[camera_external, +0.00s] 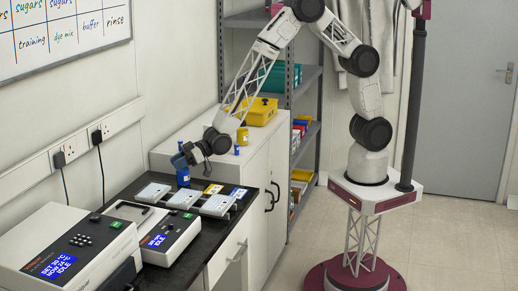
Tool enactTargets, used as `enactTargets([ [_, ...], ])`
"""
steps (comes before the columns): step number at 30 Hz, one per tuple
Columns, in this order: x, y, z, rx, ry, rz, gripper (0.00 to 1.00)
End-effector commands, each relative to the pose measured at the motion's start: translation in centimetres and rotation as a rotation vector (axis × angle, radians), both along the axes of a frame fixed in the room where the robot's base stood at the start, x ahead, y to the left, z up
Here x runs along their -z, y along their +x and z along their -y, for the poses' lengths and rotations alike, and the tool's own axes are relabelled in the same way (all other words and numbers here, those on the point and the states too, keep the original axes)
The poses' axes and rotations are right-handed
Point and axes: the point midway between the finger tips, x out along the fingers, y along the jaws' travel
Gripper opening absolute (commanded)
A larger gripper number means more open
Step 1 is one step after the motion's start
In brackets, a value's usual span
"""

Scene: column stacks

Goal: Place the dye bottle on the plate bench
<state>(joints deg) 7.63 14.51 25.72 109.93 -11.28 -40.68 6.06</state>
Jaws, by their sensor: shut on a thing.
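My gripper (181,158) is shut on a blue bottle (183,178), which looks like the dye bottle. It holds the bottle roughly upright near the back edge of the dark plate bench (128,192). I cannot tell whether the bottle's base touches the bench. The gripper hides the top of the bottle.
Two white instruments with blue screens (70,248) (158,232) fill the front of the bench. A white cabinet (208,128) behind holds a yellow case (260,112), a yellow container (242,136) and a small blue item (237,150). The wall is close at left.

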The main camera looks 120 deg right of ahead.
Motion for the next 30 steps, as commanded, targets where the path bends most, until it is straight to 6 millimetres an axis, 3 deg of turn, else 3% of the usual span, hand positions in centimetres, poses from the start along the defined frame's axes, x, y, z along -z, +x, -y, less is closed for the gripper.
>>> enactTargets([
  [2, 0.2, 0.0, 0.0, 0.000, 0.000, 0.000, 0.06],
  [3, 0.2, 0.0, 0.0, 0.000, 0.000, 0.000, 0.37],
  [8, 0.2, 0.0, 0.0, 0.000, 0.000, 0.000, 0.60],
  [20, -0.1, 0.0, 0.0, 0.000, 0.000, 0.000, 0.60],
  [30, -0.7, -1.8, 0.0, 0.000, 0.000, 0.000, 0.60],
])
